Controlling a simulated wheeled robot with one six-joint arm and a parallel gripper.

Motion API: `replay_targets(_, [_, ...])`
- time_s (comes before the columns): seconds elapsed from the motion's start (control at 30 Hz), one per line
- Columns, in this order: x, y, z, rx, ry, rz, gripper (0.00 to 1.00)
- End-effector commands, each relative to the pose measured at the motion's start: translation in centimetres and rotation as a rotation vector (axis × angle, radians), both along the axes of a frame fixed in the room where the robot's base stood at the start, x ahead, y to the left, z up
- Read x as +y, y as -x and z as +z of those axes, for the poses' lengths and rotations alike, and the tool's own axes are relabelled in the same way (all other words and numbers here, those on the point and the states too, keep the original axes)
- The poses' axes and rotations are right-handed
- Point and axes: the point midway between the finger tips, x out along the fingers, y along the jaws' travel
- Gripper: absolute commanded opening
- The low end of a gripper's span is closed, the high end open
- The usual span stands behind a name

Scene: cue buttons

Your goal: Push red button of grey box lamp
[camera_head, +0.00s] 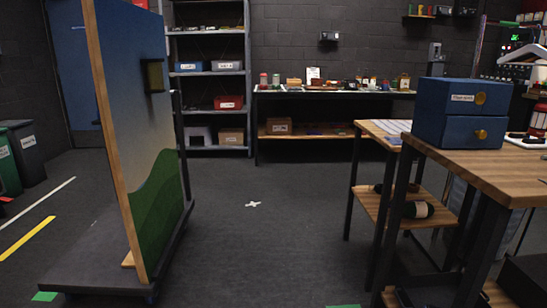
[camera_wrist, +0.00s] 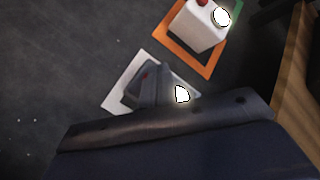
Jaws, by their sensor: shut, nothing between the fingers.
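In the wrist view, the grey box (camera_wrist: 134,86) sits on a white square mat (camera_wrist: 117,97). A small bit of its red button (camera_wrist: 145,75) shows, and its lamp (camera_wrist: 181,94) glows white at the right. My gripper (camera_wrist: 159,70) is shut and empty. Its dark fingers appear over the box and hide part of it, beside the red spot. I cannot tell whether they touch it. Neither the box nor my gripper is in the head view.
A white box (camera_wrist: 198,32) with a red button (camera_wrist: 202,2) and bright lamp (camera_wrist: 221,16) stands on an orange mat (camera_wrist: 179,49). In the head view, a painted panel (camera_head: 150,140) stands left, a wooden table (camera_head: 490,165) right. Floor between is clear.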

Motion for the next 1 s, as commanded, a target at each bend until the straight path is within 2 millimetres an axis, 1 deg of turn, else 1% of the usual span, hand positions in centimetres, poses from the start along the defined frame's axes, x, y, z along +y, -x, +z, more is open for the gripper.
replay_targets(0.27, [0.01,0.00,-0.07,0.000,0.000,0.000,0.00])
replay_targets(0.57, [-0.02,-0.02,-0.96,0.000,0.000,0.000,0.00])
replay_targets(1.0, [0.00,0.00,-0.93,0.000,0.000,0.000,0.00])
